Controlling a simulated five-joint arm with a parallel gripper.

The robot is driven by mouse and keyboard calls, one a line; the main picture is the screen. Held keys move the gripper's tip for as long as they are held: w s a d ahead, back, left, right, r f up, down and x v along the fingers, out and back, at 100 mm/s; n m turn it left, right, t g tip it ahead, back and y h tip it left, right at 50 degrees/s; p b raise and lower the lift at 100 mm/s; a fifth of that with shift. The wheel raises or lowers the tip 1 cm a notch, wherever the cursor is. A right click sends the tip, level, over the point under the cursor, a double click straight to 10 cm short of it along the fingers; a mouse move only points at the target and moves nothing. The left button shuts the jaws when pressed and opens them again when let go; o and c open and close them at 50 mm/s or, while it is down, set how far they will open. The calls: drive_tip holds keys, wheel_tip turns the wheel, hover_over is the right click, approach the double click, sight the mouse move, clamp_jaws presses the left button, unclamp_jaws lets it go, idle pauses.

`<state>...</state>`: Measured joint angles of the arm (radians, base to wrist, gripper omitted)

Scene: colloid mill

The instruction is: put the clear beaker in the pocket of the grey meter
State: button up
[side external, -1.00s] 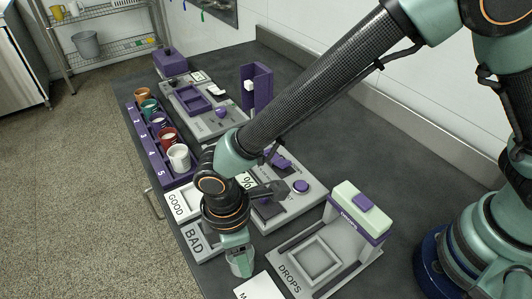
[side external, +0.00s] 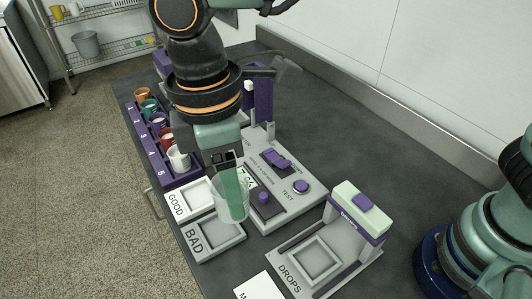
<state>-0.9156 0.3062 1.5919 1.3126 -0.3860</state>
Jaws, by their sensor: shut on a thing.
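My gripper (side external: 230,192) is shut on the clear beaker (side external: 243,207) and holds it upright, one green finger showing through the clear wall. In the picture the beaker overlaps the tray marked BAD and the near left corner of the grey meter (side external: 290,207); it looks raised, but its exact height is hard to tell. The meter has a display with a % sign, a purple TEST button and purple parts on top. The beaker and my gripper cover part of its left side. I cannot clearly make out its pocket.
The GOOD tray (side external: 188,199) and BAD tray (side external: 214,237) lie left of the meter. A purple rack (side external: 150,150) with several coloured cups stands beyond them. The DROPS stand (side external: 333,262) is at the near right.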

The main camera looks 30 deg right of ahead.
drive_tip(key=shift+w+r, duration=0.1)
drive_tip(key=shift+r, duration=0.3)
drive_tip(key=shift+w+r+m, duration=0.2)
drive_tip(key=shift+w+m, duration=0.15)
drive_tip(key=shift+m, duration=0.15)
drive_tip(key=w+d+r+m, duration=0.2)
drive_tip(key=w+m, duration=1.4)
drive_tip(key=m, duration=0.1)
drive_tip(key=w+d+f+m+t, duration=0.1)
drive_tip(key=w+d+m, duration=0.45)
drive_tip(key=m, duration=0.35)
drive_tip(key=w+d+f+m, duration=0.1)
drive_tip(key=w+d+m, duration=0.5)
drive_tip(key=m, duration=0.4)
drive_tip(key=shift+y, duration=0.4)
drive_tip(key=f, duration=1.3)
drive_tip(key=a+f, duration=0.1)
drive_tip(key=f, duration=0.5)
drive_tip(key=shift+w+a+f, duration=0.1)
drive_tip(key=shift+w+f, duration=0.05)
drive_tip(key=shift+w, duration=0.1)
